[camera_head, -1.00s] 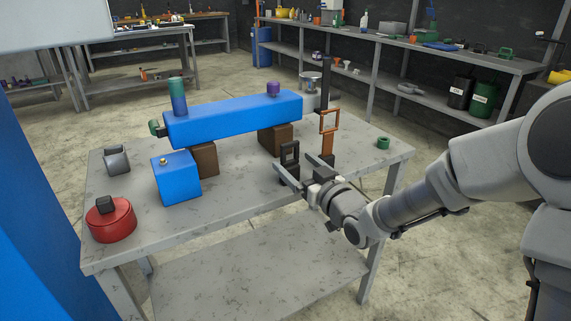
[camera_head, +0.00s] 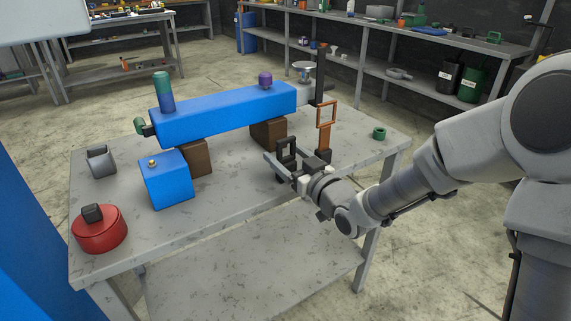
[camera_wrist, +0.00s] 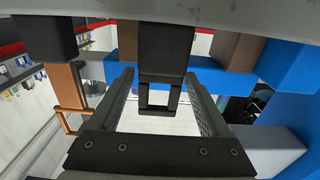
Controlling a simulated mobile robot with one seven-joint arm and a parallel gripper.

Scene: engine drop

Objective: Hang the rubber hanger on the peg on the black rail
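A black hanger with an open rectangular loop (camera_head: 286,147) stands on the grey table near its front right edge. I take it for the rubber hanger. My gripper (camera_head: 283,160) is at it, with its near finger in front. In the wrist view the black hanger (camera_wrist: 166,48) lies between the two spread fingers of my gripper (camera_wrist: 160,90); I see no clear grip. A tall black upright (camera_head: 321,75), perhaps the black rail, stands at the table's back right. Its peg cannot be made out. An orange frame on a brown stem (camera_head: 326,138) stands in front of it.
A long blue beam (camera_head: 225,112) rests on brown blocks left of my gripper. A blue block (camera_head: 166,181), a red round part (camera_head: 99,232) and a grey bracket (camera_head: 101,161) stand further left. A green ring (camera_head: 379,133) lies at right. The table's front middle is clear.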

